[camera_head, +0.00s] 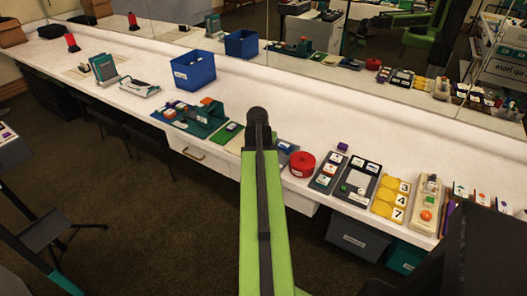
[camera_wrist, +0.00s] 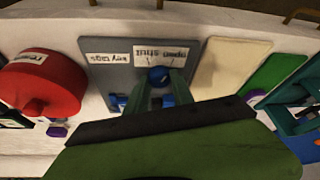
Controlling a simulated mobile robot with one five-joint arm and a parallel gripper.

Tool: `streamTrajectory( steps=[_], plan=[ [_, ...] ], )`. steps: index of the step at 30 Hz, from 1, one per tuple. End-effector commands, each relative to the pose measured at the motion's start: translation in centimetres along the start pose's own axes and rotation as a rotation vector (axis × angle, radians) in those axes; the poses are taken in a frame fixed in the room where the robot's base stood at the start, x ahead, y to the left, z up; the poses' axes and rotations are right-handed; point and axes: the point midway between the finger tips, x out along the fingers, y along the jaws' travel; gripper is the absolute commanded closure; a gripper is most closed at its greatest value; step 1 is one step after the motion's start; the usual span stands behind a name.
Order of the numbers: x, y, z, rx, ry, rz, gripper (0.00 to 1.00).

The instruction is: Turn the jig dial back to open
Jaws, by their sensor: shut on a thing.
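The jig dial (camera_wrist: 158,74) is a small round blue knob on a grey plate (camera_wrist: 195,62). A white label (camera_wrist: 160,53) with upside-down "open" and "shut" wording and marks sits just beyond the dial. My gripper (camera_wrist: 160,84) is shut on the dial, with one finger on each side of it. The dial's lower part and its pointer, if any, are hidden by the fingers. In the head view, part of the plate (camera_head: 286,147) shows to the right of my arm, which hides the dial and the gripper.
A large red round object (camera_wrist: 40,85) stands close left of the plate. A cream pad (camera_wrist: 228,66), a green pad (camera_wrist: 274,78) and a teal fixture (camera_wrist: 298,108) lie to the right.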

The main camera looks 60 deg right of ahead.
Motion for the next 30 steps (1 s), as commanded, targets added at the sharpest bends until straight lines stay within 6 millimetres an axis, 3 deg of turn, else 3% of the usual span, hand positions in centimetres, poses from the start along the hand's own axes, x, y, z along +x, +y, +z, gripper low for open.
streamTrajectory(
  steps=[15, 30],
  plan=[
    [0.02, -0.32, -0.06, 0.312, -0.001, 0.13, 1.0],
    [0.01, -0.31, -0.02, 0.376, -0.002, 0.156, 1.0]
  ],
)
